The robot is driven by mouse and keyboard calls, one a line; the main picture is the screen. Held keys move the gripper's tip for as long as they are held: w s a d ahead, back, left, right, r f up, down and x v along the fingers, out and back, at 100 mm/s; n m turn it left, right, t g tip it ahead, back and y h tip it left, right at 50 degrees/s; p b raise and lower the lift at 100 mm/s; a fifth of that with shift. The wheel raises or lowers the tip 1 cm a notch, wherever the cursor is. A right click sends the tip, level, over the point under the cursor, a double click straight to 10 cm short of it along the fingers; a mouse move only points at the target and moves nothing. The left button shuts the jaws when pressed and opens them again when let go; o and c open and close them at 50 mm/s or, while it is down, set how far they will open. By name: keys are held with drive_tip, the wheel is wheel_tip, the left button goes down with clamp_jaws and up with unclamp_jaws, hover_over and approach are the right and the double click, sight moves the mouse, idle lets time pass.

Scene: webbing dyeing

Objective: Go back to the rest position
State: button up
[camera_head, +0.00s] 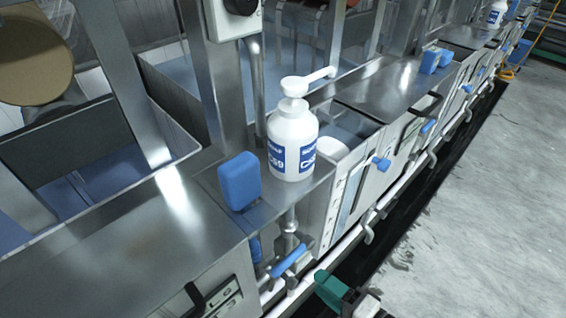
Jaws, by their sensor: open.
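My gripper (346,297) shows at the bottom edge of the head view, right of centre. Its green and dark parts stand apart, open, and I see nothing held between them. It is in front of the machine's lower front, below the steel ledge. The rest of my arm is out of view.
A white pump bottle (293,145) with a blue label stands upright on the steel ledge (285,205). A blue block (239,181) is left of it. Blue-handled valves (289,260) and white pipes line the machine front. The grey floor (480,210) at right is clear.

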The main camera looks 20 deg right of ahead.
drive_tip(key=s+d+f+n+g+h, duration=0.2)
drive_tip(key=s+f+n+g, duration=0.4)
drive_tip(key=n+g, duration=0.3)
drive_tip(key=s+d+n+g+h+p, duration=0.1)
drive_tip(key=s+d+n+g+h, duration=0.3)
drive_tip(key=s+d, duration=0.3)
drive_tip(key=shift+s+d+r+h, duration=0.2)
drive_tip(key=shift+s+h, duration=0.05)
drive_tip(key=shift+h, duration=0.05)
